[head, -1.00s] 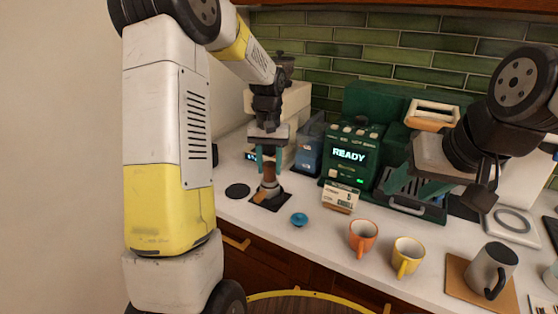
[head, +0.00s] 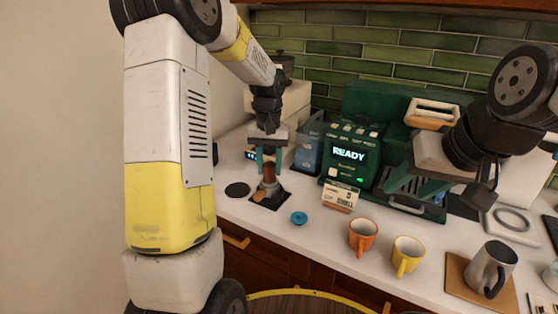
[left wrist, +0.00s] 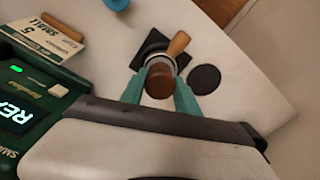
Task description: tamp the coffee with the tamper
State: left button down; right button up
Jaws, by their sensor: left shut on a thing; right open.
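The tamper has a brown handle (head: 269,171) and stands upright at the portafilter, on the left part of the counter. In the left wrist view the round brown top of the tamper (left wrist: 159,83) shows between the teal fingers. My left gripper (head: 264,165) points down and is shut on the tamper handle. The metal portafilter (left wrist: 157,59) has a light wooden handle (left wrist: 178,44) and rests on a black square mat (left wrist: 140,55). The coffee is hidden under the tamper. My right gripper (head: 424,186) is open and empty in front of the coffee machine.
A green machine reading READY (head: 350,153) stands behind, with a small card (head: 340,197) before it. A black disc (head: 237,190) and a blue lid (head: 299,218) flank the mat. Orange (head: 362,236) and yellow (head: 406,255) mugs and a steel pitcher (head: 492,268) stand to the right.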

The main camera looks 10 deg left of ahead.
pick_arm(q)
jog(key=shift+f, duration=0.55)
dwell(0.8)
jog(key=shift+r, duration=3.55)
